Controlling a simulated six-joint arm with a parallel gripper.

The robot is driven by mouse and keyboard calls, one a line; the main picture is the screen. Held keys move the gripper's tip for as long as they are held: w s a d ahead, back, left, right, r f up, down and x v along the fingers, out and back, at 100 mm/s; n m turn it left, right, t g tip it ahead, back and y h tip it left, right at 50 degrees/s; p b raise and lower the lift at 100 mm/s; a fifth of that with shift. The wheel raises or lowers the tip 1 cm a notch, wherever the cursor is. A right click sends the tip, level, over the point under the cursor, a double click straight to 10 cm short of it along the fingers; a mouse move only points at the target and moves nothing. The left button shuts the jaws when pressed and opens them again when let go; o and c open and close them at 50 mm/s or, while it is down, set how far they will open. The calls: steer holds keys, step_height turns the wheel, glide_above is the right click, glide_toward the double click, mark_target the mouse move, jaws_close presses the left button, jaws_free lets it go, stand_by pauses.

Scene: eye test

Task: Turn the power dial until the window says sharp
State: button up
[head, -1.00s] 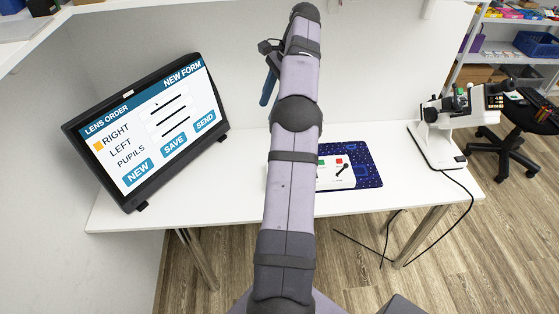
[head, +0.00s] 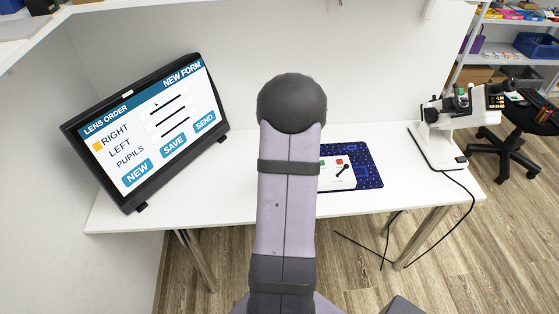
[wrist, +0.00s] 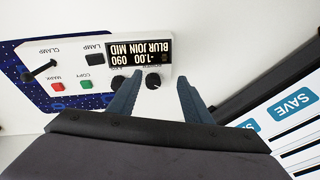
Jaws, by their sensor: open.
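The white panel box (head: 328,181) shows beside my arm in the head view, its left part hidden. In the wrist view the panel (wrist: 100,55) appears upside down. Its window (wrist: 138,51) reads "-1.00 090" and "BLUR JOIN MID". My gripper (wrist: 160,77) is open, fingertips either side of the first dial, with no visible contact. My arm hides it in the head view.
The panel has a clamp lever (wrist: 42,70), a green button (wrist: 87,86) and a red button (wrist: 58,86). It rests on a blue patterned mat (head: 367,165). A monitor (head: 222,123) stands left; a white lens instrument (head: 437,150) stands right.

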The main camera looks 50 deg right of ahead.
steer(key=d+n, duration=0.1)
steer(key=n, duration=0.1)
steer(key=w+d+n+h, duration=0.1)
steer(key=n, duration=0.1)
steer(key=shift+d+r, duration=0.3)
steer(key=shift+r, duration=0.05)
steer(key=shift+f, duration=0.1)
steer(key=shift+t, duration=0.3)
steer(key=shift+p+x, duration=0.8)
steer(key=shift+x, duration=2.75)
steer(key=shift+d, duration=0.1)
steer(key=c, duration=1.1)
steer(key=shift+o, duration=0.2)
steer(key=shift+f+b, duration=0.1)
steer(key=shift+b, duration=0.3)
